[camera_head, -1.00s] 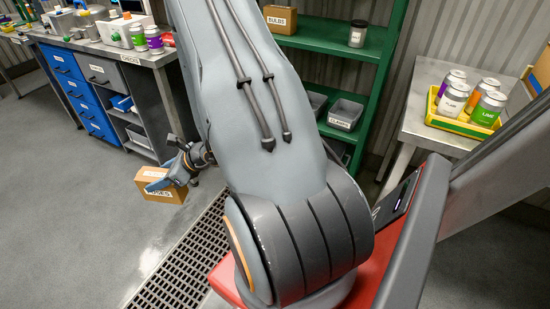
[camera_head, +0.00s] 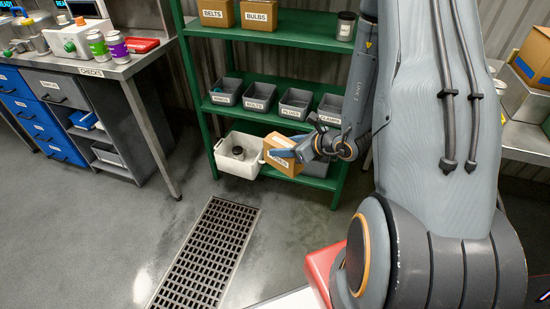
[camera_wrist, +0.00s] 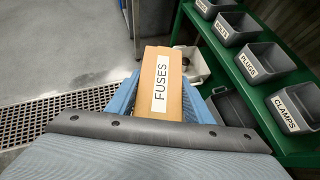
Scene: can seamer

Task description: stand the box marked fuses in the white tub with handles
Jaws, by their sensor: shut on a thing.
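The cardboard box marked fuses (camera_wrist: 172,70) is between the blue fingers of my gripper (camera_wrist: 160,98), which is shut on it. In the head view the box (camera_head: 280,150) is held in front of the green shelf's bottom level, just right of the white tub (camera_head: 236,170). The tub sits on the bottom shelf at its left end, with a dark round thing inside. In the wrist view part of the tub (camera_wrist: 197,68) shows behind the box, which hides the rest. I cannot tell whether box and tub touch.
The green shelf (camera_head: 262,117) holds several labelled grey bins, such as the bolts bin (camera_head: 258,96), just above. A grey container (camera_head: 318,165) is on the bottom shelf to the right. A workbench (camera_head: 130,70) stands left. The floor around the grate (camera_head: 208,250) is clear.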

